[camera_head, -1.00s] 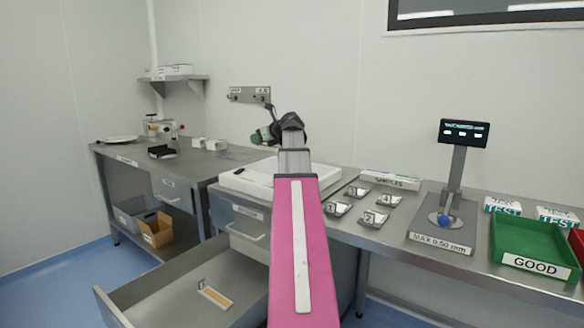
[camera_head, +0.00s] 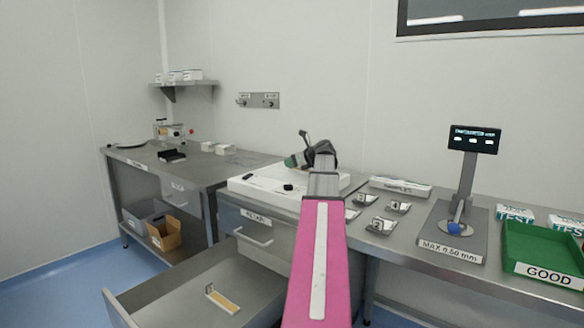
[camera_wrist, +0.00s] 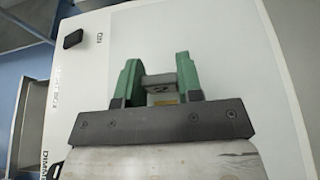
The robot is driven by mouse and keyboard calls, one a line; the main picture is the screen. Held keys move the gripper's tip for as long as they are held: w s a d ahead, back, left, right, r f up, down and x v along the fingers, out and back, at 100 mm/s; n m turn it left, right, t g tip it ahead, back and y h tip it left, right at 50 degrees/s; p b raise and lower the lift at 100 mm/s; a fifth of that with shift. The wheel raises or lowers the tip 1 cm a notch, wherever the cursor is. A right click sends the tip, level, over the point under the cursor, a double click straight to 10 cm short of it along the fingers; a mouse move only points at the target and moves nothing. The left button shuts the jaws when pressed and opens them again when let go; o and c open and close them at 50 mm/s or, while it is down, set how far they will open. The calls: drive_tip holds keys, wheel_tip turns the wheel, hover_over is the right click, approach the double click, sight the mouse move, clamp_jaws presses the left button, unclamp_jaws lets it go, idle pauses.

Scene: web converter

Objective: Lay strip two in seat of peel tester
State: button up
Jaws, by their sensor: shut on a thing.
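My gripper (camera_head: 294,160) has green fingers and hangs over the white light box; in the wrist view (camera_wrist: 158,72) its fingers are shut on a small grey piece marked 2, strip two (camera_wrist: 161,88). Most of the strip is hidden behind the fingers and the gripper body. I cannot tell how far it is above the white surface. A small machine with a red knob (camera_head: 170,131) stands at the back of the left bench and looks like the peel tester. Its seat is too small to make out.
The light box (camera_head: 262,182) has a black switch (camera_wrist: 73,39). An open drawer (camera_head: 180,290) juts out below it, holding a tan strip (camera_head: 223,302). Numbered plates (camera_head: 398,207), a gauge stand (camera_head: 455,235) and a green GOOD tray (camera_head: 540,262) are on the right bench.

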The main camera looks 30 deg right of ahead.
drive_tip(key=shift+f, duration=0.9)
drive_tip(key=shift+f, duration=0.1)
drive_tip(key=o, duration=1)
